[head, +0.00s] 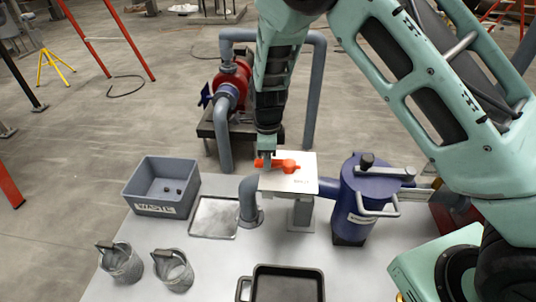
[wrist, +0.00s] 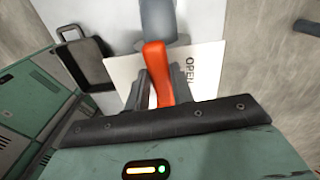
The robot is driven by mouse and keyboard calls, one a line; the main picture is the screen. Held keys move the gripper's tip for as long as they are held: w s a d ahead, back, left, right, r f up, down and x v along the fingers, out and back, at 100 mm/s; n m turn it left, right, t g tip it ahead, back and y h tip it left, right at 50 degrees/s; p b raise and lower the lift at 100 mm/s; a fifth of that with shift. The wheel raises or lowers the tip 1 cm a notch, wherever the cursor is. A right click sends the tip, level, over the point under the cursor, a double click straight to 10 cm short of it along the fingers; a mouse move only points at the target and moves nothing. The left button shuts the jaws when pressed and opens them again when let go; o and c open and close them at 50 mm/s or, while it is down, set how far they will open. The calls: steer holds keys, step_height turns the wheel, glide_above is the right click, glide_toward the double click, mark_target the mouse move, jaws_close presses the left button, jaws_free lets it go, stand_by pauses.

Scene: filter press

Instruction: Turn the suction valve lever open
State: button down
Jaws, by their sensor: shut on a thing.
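The suction valve lever (head: 289,166) is orange-red and lies above a white plate (head: 303,181) on the grey pipework. In the wrist view the lever (wrist: 155,65) runs between my two fingers, and the plate (wrist: 120,75) beside it bears the word OPEN. My gripper (head: 266,158) is at the left end of the lever in the head view, pointing down. In the wrist view my gripper (wrist: 158,88) is shut on the lever, one dark finger on each side. The valve body under the plate is mostly hidden.
A blue filter housing (head: 352,212) with a lid handle stands right of the plate. A red pump (head: 231,82) with grey pipes is behind. A grey WASTE bin (head: 160,187), a flat tray (head: 214,217), two mesh baskets (head: 122,265) and a black pan (head: 283,285) are on the table.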

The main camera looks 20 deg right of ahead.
steer(key=shift+w+d+r+m, duration=0.1)
steer(key=shift+w+m, duration=0.15)
steer(key=shift+m, duration=0.15)
steer(key=c, duration=1.2)
jaws_free()
step_height(320, 180, up, 17)
steer(key=b, duration=0.1)
steer(key=shift+r, duration=0.2)
